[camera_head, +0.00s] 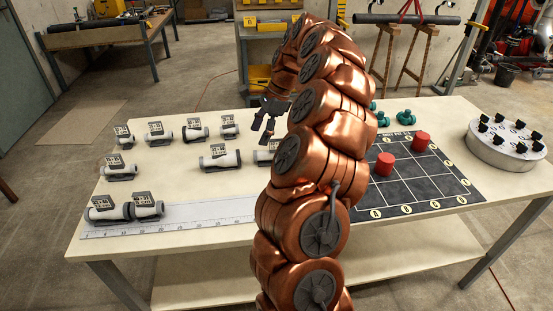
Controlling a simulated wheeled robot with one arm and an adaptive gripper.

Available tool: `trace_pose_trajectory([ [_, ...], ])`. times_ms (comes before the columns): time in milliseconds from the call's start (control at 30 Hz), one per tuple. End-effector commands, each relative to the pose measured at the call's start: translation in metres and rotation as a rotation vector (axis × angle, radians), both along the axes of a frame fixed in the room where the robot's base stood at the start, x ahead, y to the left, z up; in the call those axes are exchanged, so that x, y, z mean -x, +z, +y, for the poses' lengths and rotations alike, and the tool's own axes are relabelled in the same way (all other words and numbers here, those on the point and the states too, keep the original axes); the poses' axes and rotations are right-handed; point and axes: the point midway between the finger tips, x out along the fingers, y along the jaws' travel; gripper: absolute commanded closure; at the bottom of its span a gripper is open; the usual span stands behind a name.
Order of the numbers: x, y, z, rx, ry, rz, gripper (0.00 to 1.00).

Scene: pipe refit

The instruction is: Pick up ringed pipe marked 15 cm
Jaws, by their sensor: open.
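Several short whitish pipes lie in dark holders with small tags on the left half of the table. They include a back-row pipe (161,137), one with a dark band beside it (193,133), a longer one in the middle (222,161) and one at the front left (101,213). The tag writing is too small to read, so I cannot tell which pipe is marked 15 cm. Another pipe (262,156) is partly hidden behind my arm. My gripper (265,128) is open and empty, pointing down above the table, right of the back-row pipes.
A pale ruler (185,217) lies along the table's front left. Right of my arm are a dark grid board (432,183) with two red cylinders (385,164), green pieces (405,118) and a round grey stand (493,153). My arm hides the table's middle.

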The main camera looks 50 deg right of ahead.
Motion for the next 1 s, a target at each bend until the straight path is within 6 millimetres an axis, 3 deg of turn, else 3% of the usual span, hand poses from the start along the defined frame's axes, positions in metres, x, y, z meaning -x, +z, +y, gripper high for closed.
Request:
trace_pose_trajectory([
  [33, 0.003, -0.011, -0.02, -0.008, -0.071, 0.015, 0.38],
  [100, 0.009, -0.021, -0.04, -0.018, -0.152, 0.034, 0.38],
  [300, 0.018, -0.033, -0.068, -0.032, -0.27, 0.057, 0.38],
  [767, 0.011, -0.062, -0.062, -0.035, -0.277, 0.064, 0.38],
  [1000, 0.003, -0.089, -0.058, -0.036, -0.276, 0.064, 0.38],
])
